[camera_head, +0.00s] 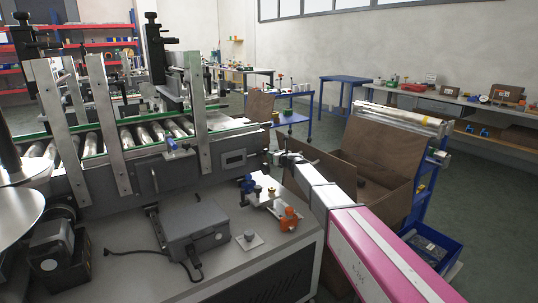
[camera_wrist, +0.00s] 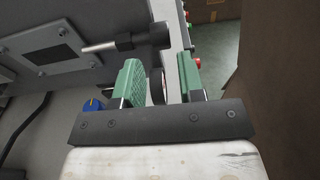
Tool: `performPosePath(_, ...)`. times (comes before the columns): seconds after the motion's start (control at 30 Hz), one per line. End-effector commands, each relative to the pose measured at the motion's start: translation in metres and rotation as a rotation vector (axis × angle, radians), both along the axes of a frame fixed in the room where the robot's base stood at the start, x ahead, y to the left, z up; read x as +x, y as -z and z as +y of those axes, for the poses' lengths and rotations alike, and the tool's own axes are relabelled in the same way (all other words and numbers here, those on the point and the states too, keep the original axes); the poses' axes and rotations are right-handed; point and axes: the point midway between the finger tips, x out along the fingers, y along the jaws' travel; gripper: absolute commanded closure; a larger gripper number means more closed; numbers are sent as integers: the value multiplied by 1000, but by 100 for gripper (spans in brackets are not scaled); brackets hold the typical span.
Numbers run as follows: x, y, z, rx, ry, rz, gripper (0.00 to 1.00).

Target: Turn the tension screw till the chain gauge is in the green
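My gripper (camera_wrist: 160,82) has two green-padded fingers standing apart in the wrist view. A dark round disc (camera_wrist: 157,86) shows in the gap between them; I cannot tell whether it touches either pad. Just beyond the fingertips, a black cylinder with a bright metal rod (camera_wrist: 140,40) sticks out along the machine side; it may be the tension screw. A framed plate with a dark window (camera_wrist: 46,54) is at the left; it also shows in the head view (camera_head: 234,158). It may be the gauge, but I see no pointer or green zone. In the head view my gripper (camera_head: 284,158) is beside the machine's right end.
The labeller's roller conveyor (camera_head: 150,134) runs along the left. A grey box (camera_head: 193,226), an orange-based part (camera_head: 289,220) and a blue knob (camera_wrist: 93,105) are nearby. Red and green buttons (camera_wrist: 191,44) sit beyond my right finger. A brown open carton (camera_head: 372,160) stands close on the right.

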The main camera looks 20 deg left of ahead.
Motion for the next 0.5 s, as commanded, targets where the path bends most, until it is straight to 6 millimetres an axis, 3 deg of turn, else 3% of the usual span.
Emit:
performPosePath(0.03, -11, -2, -10, 0, 1, 0, 64)
performPosePath(0.2, -27, -5, -29, 0, -1, 0, 64)
performPosePath(0.5, -31, -6, -35, 0, -1, 0, 64)
